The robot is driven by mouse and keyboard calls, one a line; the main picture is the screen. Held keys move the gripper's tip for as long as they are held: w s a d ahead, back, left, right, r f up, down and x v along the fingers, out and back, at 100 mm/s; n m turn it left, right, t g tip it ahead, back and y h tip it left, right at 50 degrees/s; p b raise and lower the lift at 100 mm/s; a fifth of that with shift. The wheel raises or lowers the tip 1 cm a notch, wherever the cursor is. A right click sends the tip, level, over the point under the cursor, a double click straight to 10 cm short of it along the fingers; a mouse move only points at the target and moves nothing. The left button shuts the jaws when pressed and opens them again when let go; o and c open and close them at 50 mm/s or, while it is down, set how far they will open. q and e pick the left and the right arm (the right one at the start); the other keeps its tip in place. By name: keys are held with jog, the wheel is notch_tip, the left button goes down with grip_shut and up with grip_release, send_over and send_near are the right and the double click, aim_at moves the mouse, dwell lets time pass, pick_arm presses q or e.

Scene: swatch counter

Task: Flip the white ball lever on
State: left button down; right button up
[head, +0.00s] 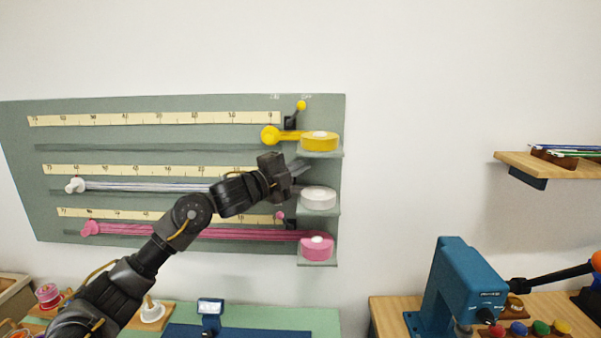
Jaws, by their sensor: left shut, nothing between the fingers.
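The grey-green wall board (230,103) carries three rows, yellow, white and pink. The white ball lever is not visible; my left gripper covers the area where the white row's lever would be. My left gripper (302,170) is shut and empty, in front of the board just above the white roll (318,197). I cannot tell whether it touches anything. The yellow ball lever (301,105) leans right. The pink ball lever (281,215) shows its ball left of its base. My right gripper is out of view.
A yellow roll (319,141) and a pink roll (316,246) sit on small ledges above and below the white one. The white knob (75,185) is at the row's left end. A blue machine (455,285) stands lower right. A wooden shelf (560,168) is at right.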

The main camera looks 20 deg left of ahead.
pick_arm(q)
jog(key=shift+s+a+r+n+t+y+b, duration=0.15)
jog(key=shift+a+n+t+b, duration=0.4)
jog(key=shift+n+t+b, duration=0.95)
jog(key=shift+s+a+n+t+y+b, duration=0.2)
jog(key=shift+a+n+t+b, duration=0.45)
jog(key=shift+n+b, duration=0.95)
jog(key=shift+s+a+r+n+t+y+b, duration=0.15)
jog(key=shift+a+n+t+b, duration=0.35)
jog(key=shift+n+t+b, duration=1.1)
jog(key=shift+s+a+f+n+t+y+b, duration=0.1)
jog(key=shift+a+n+t+y+b, duration=0.2)
jog(key=shift+n+y+b, duration=0.4)
jog(key=shift+a+f+n+t+y+b, duration=0.1)
jog(key=shift+a+n+t+y+b, duration=0.1)
jog(key=shift+n+t+y+b, duration=0.45)
jog(key=shift+s+a+f+n+y+b, duration=0.1)
jog(key=shift+a+n+y+b, duration=0.25)
jog(key=shift+n+y, duration=0.5)
jog(key=shift+a+b, duration=0.1)
jog(key=shift+b, duration=0.2)
